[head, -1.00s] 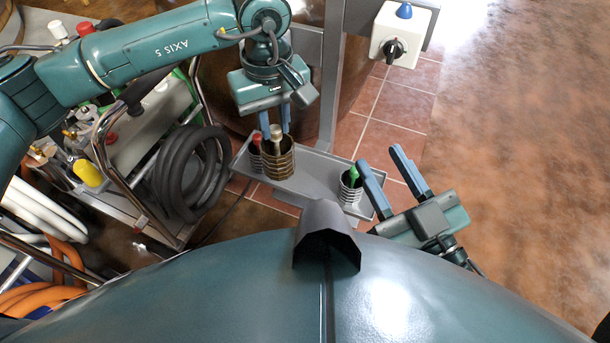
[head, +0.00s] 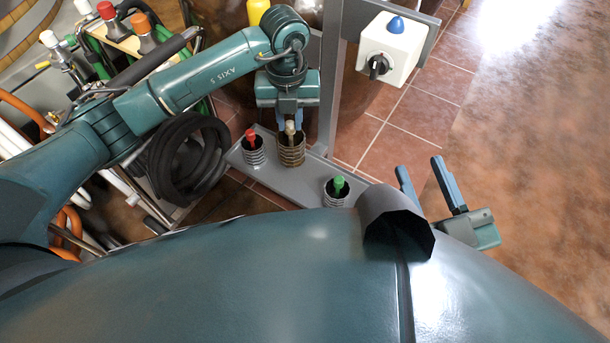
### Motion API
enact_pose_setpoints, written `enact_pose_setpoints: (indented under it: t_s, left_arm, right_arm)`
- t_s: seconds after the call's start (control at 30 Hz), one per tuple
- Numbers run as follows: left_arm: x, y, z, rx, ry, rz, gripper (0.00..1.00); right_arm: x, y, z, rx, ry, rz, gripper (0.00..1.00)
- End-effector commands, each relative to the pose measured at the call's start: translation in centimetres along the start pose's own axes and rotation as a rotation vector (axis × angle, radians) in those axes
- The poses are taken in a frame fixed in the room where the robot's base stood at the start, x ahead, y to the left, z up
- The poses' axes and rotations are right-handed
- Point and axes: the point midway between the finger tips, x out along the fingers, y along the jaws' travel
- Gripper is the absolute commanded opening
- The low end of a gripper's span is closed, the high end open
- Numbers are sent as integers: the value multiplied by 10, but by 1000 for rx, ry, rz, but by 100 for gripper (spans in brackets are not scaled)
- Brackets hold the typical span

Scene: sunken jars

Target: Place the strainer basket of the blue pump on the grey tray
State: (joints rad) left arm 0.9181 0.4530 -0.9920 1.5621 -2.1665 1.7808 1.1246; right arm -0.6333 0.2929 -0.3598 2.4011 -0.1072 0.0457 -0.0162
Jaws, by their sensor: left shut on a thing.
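My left gripper (head: 289,116) points down and is shut on the pale knob of a brass-coloured ribbed basket (head: 291,152). The basket is upright over the middle of the grey tray (head: 300,186), between two silver ribbed baskets. One silver basket with a red knob (head: 253,152) is on its left. The other, with a green knob (head: 336,191), is at the tray's front right. I cannot tell whether the brass basket's base touches the tray. My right gripper (head: 419,166) is open and empty, right of the tray. I cannot make out a blue pump.
A white switch box (head: 391,48) with a blue cap and black knob is fixed to a grey post right of my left gripper. A coiled black hose (head: 186,158) lies left of the tray. Open tiled floor (head: 400,130) is on the right.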

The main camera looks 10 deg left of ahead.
Motion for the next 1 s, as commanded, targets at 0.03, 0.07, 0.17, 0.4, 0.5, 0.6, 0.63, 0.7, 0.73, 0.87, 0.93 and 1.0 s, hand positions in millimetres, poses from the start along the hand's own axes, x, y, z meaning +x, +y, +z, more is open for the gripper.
enact_pose_setpoints:
  t_s: [0.03,0.07,0.17,0.4,0.5,0.6,0.63,0.7,0.73,0.87,0.93,1.0]
  left_arm:
    - [2,2,0,-66,2,0,0]
    - [3,3,1,-99,2,-1,0]
    - [7,6,2,-168,1,0,0]
    - [44,6,1,-189,2,1,0]
    - [57,6,2,-188,2,0,0]
    - [65,6,2,-186,1,0,0]
    - [68,6,1,-186,1,0,0]
    - [80,6,1,-186,1,0,0]
    - [85,6,1,-186,2,0,0]
    - [105,5,1,-185,1,-1,0]
    - [107,5,2,-184,-1,-1,0]
    - [106,5,2,-184,-1,-2,0]
  right_arm:
    - [0,0,1,-1,-5,1,36]
    - [-1,0,2,-1,-7,1,36]
    - [-2,-1,6,0,-14,1,36]
    - [-3,-3,12,32,-1,1,36]
    - [0,-4,7,53,14,-5,36]
    - [2,-4,1,60,34,-7,36]
    - [2,-4,1,64,37,-7,36]
    - [1,-5,4,74,39,-9,36]
    - [1,-6,6,79,38,-11,36]
    - [7,-4,-6,49,101,-30,36]
    - [8,-2,-10,43,116,-29,36]
    - [8,-2,-10,42,115,-29,36]
